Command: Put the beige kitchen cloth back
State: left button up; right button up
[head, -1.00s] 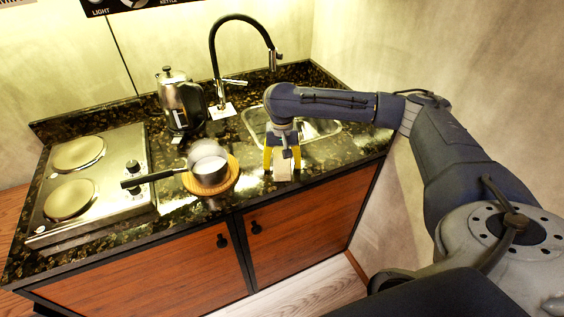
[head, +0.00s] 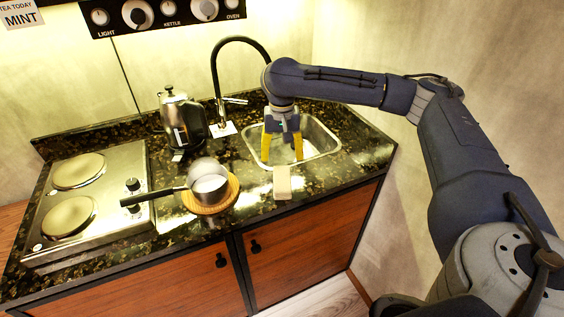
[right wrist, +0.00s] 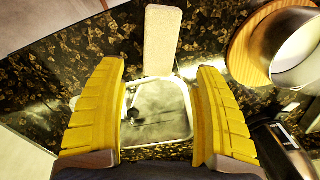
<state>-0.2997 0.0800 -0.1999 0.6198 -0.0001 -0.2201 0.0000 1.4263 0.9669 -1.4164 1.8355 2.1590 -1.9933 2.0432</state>
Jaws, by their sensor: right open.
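The beige kitchen cloth (head: 282,181) is a narrow folded strip on the dark counter, between the sink and the counter's front edge. It also shows at the top of the right wrist view (right wrist: 162,38). My right gripper (head: 283,156) is open and empty above the sink (head: 328,148), behind the cloth and apart from it. In the right wrist view its two yellow fingers (right wrist: 160,68) are spread wide, with the sink basin visible between them. My left gripper is in neither current view.
A saucepan (head: 209,184) stands on a round wooden board (head: 228,201) left of the cloth, its handle pointing left. A kettle (head: 182,120) and a black faucet (head: 214,75) stand behind. A two-plate hob (head: 108,190) is at left. Bare counter lies right of the cloth.

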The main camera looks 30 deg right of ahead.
jog(key=shift+r, duration=0.5)
